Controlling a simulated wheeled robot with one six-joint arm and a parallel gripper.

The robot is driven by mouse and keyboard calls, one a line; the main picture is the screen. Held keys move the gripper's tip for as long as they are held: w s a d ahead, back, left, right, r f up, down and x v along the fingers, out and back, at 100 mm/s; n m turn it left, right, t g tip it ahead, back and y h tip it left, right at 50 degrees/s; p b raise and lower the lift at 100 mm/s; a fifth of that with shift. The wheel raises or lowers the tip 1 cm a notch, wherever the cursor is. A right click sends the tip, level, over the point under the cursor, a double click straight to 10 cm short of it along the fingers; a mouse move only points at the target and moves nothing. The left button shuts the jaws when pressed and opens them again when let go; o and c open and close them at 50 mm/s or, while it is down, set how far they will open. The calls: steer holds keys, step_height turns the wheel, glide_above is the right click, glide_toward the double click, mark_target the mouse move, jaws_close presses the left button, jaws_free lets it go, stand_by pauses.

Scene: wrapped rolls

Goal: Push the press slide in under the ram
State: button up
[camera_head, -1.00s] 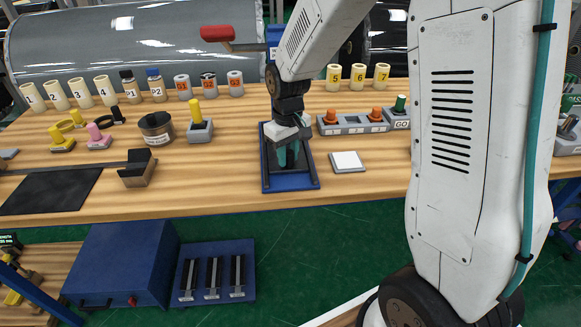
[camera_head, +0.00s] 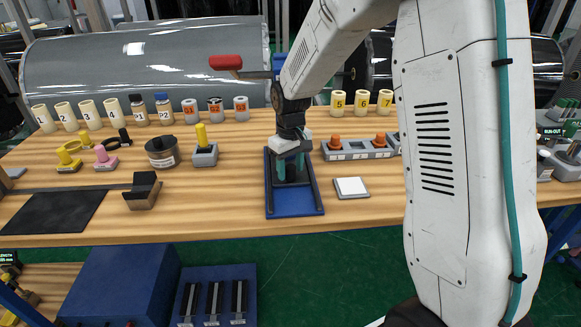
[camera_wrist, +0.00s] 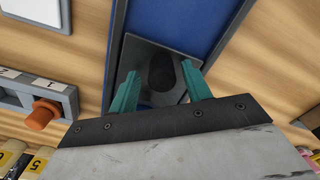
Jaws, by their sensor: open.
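The press slide is a dark grey plate (camera_wrist: 140,55) with a black oval on it, lying in a blue track with dark side rails (camera_head: 293,203). In the head view it sits around the track's middle, with bare blue floor in front. My gripper (camera_head: 291,172) is low over the slide, its teal fingers apart. In the wrist view the fingers (camera_wrist: 160,70) straddle the plate near its sides; I cannot tell whether they touch it. The press, with a red handle (camera_head: 225,62), stands behind my arm. The ram is hidden by my arm.
A grey button panel with orange knobs (camera_head: 358,148) and a small white pad (camera_head: 351,187) are right of the track. A grey block with a yellow peg (camera_head: 204,152) and a dark round tin (camera_head: 161,152) are left. Numbered cylinders line the back. Bench is clear just left of the track.

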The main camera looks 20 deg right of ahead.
step_height(320, 180, up, 8)
steer(key=shift+f, duration=0.15)
stand_by(0.6)
steer(key=shift+s+f, duration=0.1)
steer(key=shift+s, duration=0.2)
steer(key=s+r+m, duration=0.1)
steer(key=s+r, duration=0.2)
steer(key=s, duration=0.8)
steer(key=s+r+m+t, duration=0.1)
steer(key=s+r, duration=0.2)
steer(key=s, duration=0.8)
steer(key=s+r+m, duration=0.1)
steer(key=s+r, duration=0.2)
steer(key=s, duration=0.8)
steer(key=shift+a+r, duration=0.3)
steer(key=shift+r, duration=0.1)
